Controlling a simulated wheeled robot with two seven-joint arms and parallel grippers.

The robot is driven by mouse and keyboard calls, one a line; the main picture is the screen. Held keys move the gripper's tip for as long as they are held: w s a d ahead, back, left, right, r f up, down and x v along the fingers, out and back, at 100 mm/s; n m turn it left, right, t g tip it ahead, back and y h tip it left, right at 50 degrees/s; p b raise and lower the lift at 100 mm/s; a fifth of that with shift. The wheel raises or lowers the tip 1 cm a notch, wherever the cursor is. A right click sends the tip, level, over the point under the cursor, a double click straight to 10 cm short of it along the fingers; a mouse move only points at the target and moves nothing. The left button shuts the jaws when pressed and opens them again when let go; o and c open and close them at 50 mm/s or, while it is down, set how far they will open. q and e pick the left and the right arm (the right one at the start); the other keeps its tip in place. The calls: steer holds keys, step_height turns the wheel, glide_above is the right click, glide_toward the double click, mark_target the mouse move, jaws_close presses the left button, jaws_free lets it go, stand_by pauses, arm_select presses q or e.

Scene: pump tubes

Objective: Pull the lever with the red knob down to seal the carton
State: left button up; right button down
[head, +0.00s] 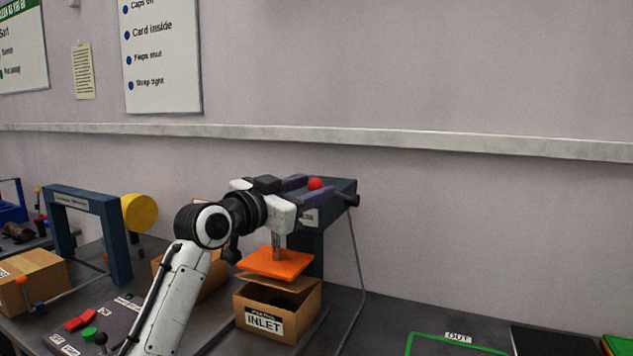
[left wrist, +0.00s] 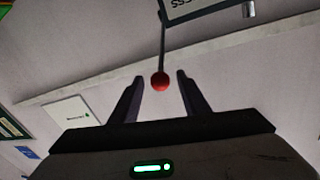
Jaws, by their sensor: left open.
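The red knob (head: 315,183) shows at the fingertips of my left gripper (head: 306,182) in the head view. In the left wrist view the red knob (left wrist: 160,81) sits between the two open fingers of my left gripper (left wrist: 160,78), apart from both, on a thin dark lever rod (left wrist: 162,45). The carton (head: 278,312), labelled INLET, stands under an orange press plate (head: 275,263) with its flaps partly raised. The plate hangs from the dark press frame (head: 340,190), above the carton. My right gripper is not in view.
A blue-grey gate frame (head: 124,240) with a yellow disc (head: 140,212) stands to the left. Another carton (head: 30,275) is at the far left. Red and green buttons (head: 90,334) lie in front. A green-outlined OUT area (head: 455,343) is at the right.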

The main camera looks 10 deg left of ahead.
arm_select(q)
steer(key=shift+x, duration=1.3)
steer(key=shift+c, duration=0.3)
steer(key=shift+f, duration=0.1)
jaws_close()
